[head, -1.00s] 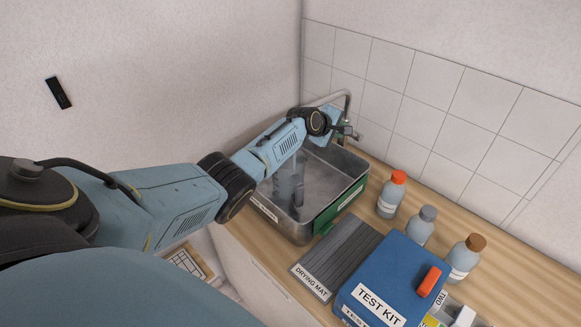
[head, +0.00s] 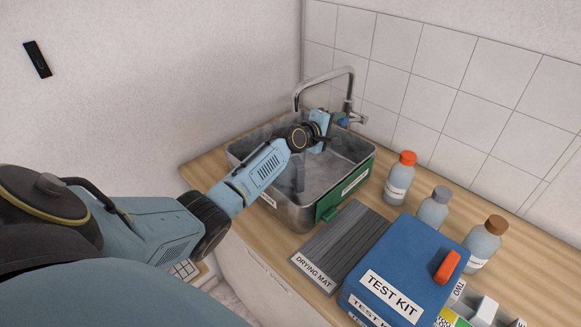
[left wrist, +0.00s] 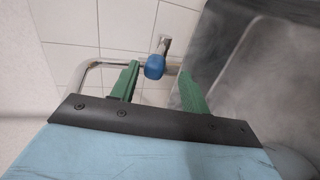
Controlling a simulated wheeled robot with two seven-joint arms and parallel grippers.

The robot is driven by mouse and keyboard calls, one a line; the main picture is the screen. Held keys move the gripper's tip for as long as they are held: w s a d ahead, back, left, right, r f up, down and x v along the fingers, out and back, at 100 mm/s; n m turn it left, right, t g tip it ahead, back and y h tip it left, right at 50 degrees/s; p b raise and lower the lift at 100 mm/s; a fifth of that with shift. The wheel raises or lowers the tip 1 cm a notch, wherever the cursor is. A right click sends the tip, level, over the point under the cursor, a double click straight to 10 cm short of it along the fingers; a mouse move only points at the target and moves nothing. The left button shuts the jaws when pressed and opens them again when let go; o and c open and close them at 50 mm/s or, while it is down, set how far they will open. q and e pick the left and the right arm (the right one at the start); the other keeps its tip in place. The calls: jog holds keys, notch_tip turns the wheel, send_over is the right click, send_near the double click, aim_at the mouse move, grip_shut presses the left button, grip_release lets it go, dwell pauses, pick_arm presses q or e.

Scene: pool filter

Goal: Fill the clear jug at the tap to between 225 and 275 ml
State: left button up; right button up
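The metal tap (head: 352,80) rises at the back of the sink, with its spout arching to the left. Its blue knob (head: 343,121) also shows in the left wrist view (left wrist: 155,67). My left gripper (head: 335,124) is at the knob, over the back of the sink. In the left wrist view its green fingers stand apart, one on each side of the knob. I cannot tell whether they touch it. No water stream is visible. I cannot make out the clear jug for certain; a faint grey shape inside the sink is partly behind my left arm. My right gripper is out of view.
The steel sink (head: 294,213) has a green panel on its right side. A drying mat (head: 335,250), a blue test kit box (head: 405,270) and several capped bottles, one orange-capped (head: 401,178), stand to the right. A tiled wall is behind.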

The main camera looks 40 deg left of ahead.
pick_arm(q)
jog(key=o, duration=0.7)
jog(key=shift+r, duration=0.1)
jog(key=p+v, duration=0.6)
jog(key=v, duration=0.1)
jog(key=shift+r, duration=0.1)
jog(key=p+v, duration=0.1)
jog(key=v, duration=1.2)
jog(key=shift+s+d, duration=0.1)
jog(key=shift+s, duration=0.05)
